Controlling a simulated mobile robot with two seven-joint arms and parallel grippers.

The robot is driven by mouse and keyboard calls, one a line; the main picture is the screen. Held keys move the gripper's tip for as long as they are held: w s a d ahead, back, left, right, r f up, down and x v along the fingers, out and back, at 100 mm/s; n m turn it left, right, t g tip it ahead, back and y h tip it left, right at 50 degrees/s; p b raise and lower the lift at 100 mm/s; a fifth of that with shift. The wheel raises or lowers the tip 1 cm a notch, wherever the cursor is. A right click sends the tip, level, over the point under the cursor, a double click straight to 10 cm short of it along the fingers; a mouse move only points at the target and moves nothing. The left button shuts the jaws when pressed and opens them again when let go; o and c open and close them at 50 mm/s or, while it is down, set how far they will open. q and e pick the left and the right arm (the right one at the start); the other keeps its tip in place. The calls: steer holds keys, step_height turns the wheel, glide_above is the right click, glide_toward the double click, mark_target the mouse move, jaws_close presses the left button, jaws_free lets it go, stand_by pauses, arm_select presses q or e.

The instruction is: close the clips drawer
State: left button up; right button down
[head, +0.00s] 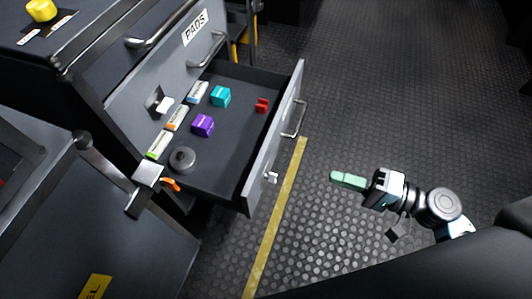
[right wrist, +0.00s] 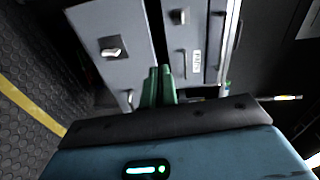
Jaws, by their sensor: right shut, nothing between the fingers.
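One drawer (head: 278,137) stands pulled far out of the grey cabinet in the head view. Its front faces right and carries a bar handle (head: 297,118) and a small silver knob (head: 270,177). No label on it is readable, so I cannot confirm it is the clips drawer. My right gripper (head: 335,176) has green fingers, shut and empty, over the floor to the right of the drawer front, apart from it. The fingers also show in the right wrist view (right wrist: 158,85), before grey fronts.
The drawer holds a teal block (head: 221,97), a purple block (head: 203,125), a red piece (head: 262,105), a round grey item (head: 182,160) and small boxes (head: 177,118). A PADS label (head: 195,28) is on the cabinet above. Open floor lies right of the yellow line (head: 276,215).

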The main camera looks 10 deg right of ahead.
step_height(320, 180, down, 4)
steer(key=w+b, duration=0.2)
steer(key=b, duration=0.1)
steer(key=y+b, duration=0.1)
steer(key=b, duration=0.1)
glide_toward(264, 157)
steer(key=x, duration=0.6)
steer(key=shift+w+f, duration=0.15)
steer(key=shift+w, duration=0.05)
arm_select(q)
step_height(264, 157, down, 7)
steer(key=shift+s+r+g, duration=0.15)
steer(key=shift+s+g, duration=0.15)
steer(key=shift+s, duration=0.05)
arm_select(e)
steer(key=shift+w+a, duration=0.15)
steer(key=shift+a, duration=0.15)
arm_select(q)
steer(key=shift+d, duration=0.1)
arm_select(e)
steer(key=shift+a, duration=0.1)
